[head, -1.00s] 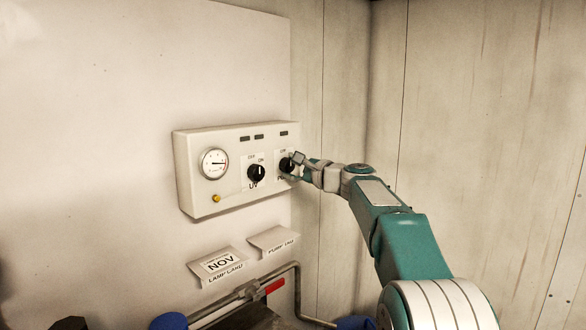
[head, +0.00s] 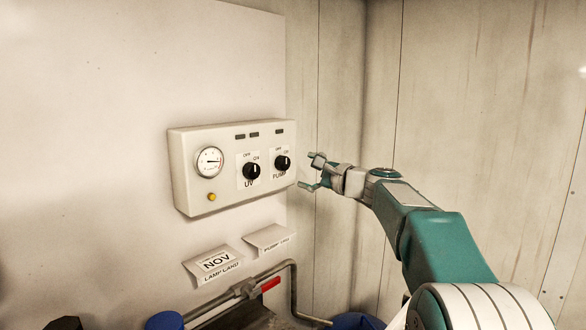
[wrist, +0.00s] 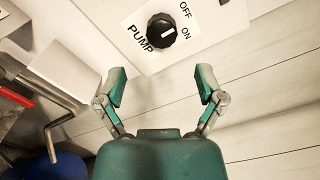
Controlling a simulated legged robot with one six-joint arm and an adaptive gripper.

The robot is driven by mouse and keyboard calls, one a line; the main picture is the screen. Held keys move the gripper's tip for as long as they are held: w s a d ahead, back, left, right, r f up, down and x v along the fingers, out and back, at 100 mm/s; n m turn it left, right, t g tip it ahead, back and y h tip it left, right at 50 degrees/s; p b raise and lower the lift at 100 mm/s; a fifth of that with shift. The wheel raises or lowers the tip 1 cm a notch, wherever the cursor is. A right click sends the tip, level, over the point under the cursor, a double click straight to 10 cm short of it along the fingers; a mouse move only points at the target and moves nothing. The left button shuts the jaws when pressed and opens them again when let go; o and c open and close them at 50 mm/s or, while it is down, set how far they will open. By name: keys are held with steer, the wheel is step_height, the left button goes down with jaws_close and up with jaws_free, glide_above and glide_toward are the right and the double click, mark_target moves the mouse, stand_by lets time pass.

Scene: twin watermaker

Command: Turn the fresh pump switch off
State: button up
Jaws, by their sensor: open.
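The pump switch (head: 283,163) is a black round knob on the right of the white control box, above the word PUMP. In the wrist view the pump switch (wrist: 161,31) shows a white pointer mark turned toward the ON label, with OFF printed above ON. My gripper (head: 309,172) is just right of the box, apart from the knob. In the wrist view my gripper (wrist: 161,84) has both fingers spread and nothing between them, with the knob beyond the fingertips.
The UV knob (head: 251,171) sits left of the pump switch, beside a gauge (head: 209,162) and a yellow button (head: 211,197). Below hang a lamp card (head: 215,264) and a pump card (head: 270,239). A pipe (head: 292,285) with a red handle (head: 270,284) runs lower down.

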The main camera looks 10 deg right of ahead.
steer(key=v, duration=0.5)
